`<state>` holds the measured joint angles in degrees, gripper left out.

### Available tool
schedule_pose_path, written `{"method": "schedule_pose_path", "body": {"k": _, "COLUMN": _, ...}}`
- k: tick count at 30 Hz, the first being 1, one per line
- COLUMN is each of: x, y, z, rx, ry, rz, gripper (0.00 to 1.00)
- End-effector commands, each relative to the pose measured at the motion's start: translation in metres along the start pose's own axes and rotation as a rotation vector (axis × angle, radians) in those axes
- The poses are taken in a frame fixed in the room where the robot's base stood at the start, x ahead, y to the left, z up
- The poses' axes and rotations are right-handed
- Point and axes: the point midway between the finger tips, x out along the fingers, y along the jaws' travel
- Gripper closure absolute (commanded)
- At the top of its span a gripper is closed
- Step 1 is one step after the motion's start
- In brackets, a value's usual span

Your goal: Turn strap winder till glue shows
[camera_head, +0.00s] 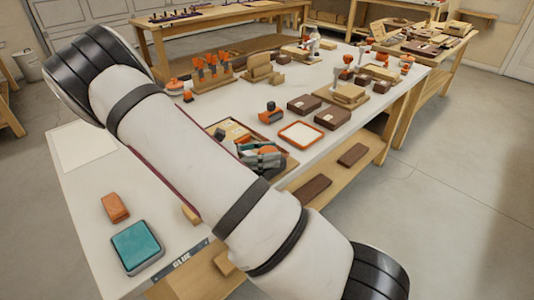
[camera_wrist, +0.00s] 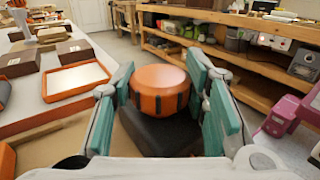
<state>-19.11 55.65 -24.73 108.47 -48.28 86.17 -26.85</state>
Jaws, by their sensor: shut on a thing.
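The strap winder's round orange knob (camera_wrist: 160,77) with dark ribs fills the middle of the wrist view. It stands on a dark block (camera_wrist: 158,135). My gripper (camera_wrist: 166,95) has its teal-padded fingers on both sides of the knob and is shut on it. In the head view my gripper (camera_head: 262,156) is at the bench tray, partly covering the orange knob. A dark strip with the word GLUE (camera_head: 187,255) shows at the bench's front edge, partly beside my arm. Any marking on the winder itself is not legible.
A teal pad (camera_head: 137,247) and an orange block (camera_head: 115,207) lie at the bench's near left. An orange-rimmed tray (camera_head: 301,135) and brown boxes (camera_head: 332,118) stand beyond my gripper. My arm hides much of the bench's middle.

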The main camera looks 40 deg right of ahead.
Motion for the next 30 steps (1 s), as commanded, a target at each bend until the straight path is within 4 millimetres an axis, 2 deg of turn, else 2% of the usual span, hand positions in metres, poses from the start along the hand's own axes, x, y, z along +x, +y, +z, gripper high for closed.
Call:
{"method": "schedule_pose_path", "body": {"k": 3, "x": 0.000, "y": 0.000, "z": 0.000, "rx": 0.000, "ry": 0.000, "rz": 0.002, "gripper": 0.87}}
{"method": "schedule_pose_path", "body": {"k": 4, "x": 0.000, "y": 0.000, "z": 0.000, "rx": 0.000, "ry": 0.000, "rz": 0.003, "gripper": 0.52}}
{"method": "schedule_pose_path", "body": {"k": 6, "x": 0.000, "y": 0.000, "z": 0.000, "rx": 0.000, "ry": 0.000, "rz": 0.003, "gripper": 0.38}}
{"method": "schedule_pose_path", "body": {"k": 15, "x": -0.001, "y": 0.000, "z": 0.000, "rx": 0.000, "ry": 0.000, "rz": 0.003, "gripper": 0.38}}
{"method": "schedule_pose_path", "body": {"k": 19, "x": -0.008, "y": 0.000, "z": 0.000, "rx": 0.000, "ry": 0.000, "rz": 0.004, "gripper": 0.38}}
{"method": "schedule_pose_path", "body": {"k": 23, "x": -0.028, "y": 0.001, "z": 0.000, "rx": 0.000, "ry": 0.001, "rz": 0.007, "gripper": 0.38}}
{"method": "schedule_pose_path", "body": {"k": 30, "x": -0.078, "y": 0.001, "z": -0.001, "rx": 0.001, "ry": 0.001, "rz": 0.006, "gripper": 0.38}}
